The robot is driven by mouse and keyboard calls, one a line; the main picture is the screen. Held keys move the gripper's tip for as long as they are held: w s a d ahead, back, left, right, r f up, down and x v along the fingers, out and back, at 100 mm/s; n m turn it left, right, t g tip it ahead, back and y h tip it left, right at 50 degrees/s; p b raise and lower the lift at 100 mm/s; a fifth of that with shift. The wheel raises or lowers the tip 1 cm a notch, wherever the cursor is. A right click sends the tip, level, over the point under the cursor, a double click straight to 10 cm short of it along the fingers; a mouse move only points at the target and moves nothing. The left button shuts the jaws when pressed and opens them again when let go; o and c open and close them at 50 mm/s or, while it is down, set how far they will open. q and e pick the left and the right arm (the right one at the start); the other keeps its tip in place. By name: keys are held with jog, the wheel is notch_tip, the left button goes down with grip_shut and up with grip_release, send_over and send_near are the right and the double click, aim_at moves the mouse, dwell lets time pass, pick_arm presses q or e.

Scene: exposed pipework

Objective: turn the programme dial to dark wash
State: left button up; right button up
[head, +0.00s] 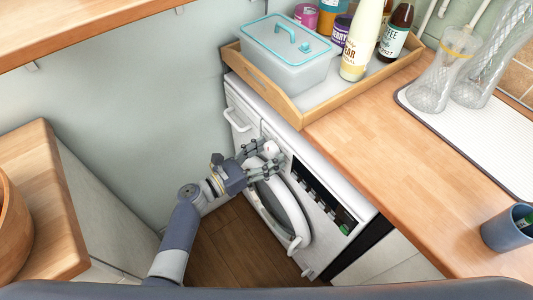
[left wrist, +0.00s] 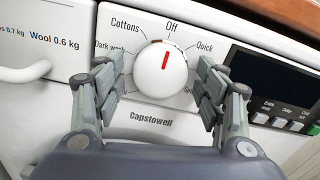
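The programme dial (left wrist: 160,72) is a round white knob on the washing machine's front panel, marked Capstowell below. Its red mark points up, about at Off. The Dark wash label (left wrist: 108,46) is at the dial's left, partly hidden by a finger. Cottons is at the upper left and Quick at the upper right; a label at the lower right is mostly covered. My left gripper (head: 268,159) is open, with its fingers on either side of the dial and a visible gap to it in the left wrist view. My right gripper is not in view.
The washing machine (head: 338,190) stands under a wooden worktop (head: 400,130). A dark display (left wrist: 275,85) with buttons is right of the dial. A drawer handle (left wrist: 25,72) is at its left. A wooden tray (head: 297,118) with a tub and bottles overhangs the machine's top.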

pick_arm(q)
jog(key=c, duration=0.8)
jog(key=shift+c, duration=0.2)
jog(key=n+p, duration=0.3)
jog(key=shift+r, duration=0.2)
jog(key=n+p, duration=0.3)
jog(key=n, duration=0.1)
jog(key=shift+s+n, duration=0.1)
jog(key=shift+n, duration=0.3)
jog(key=n+p, duration=0.3)
jog(key=n, duration=0.1)
jog(key=shift+d+r+n, duration=0.1)
jog(key=shift+n, duration=0.2)
jog(key=shift+n+p, duration=1.05)
jog(key=shift+n, duration=0.55)
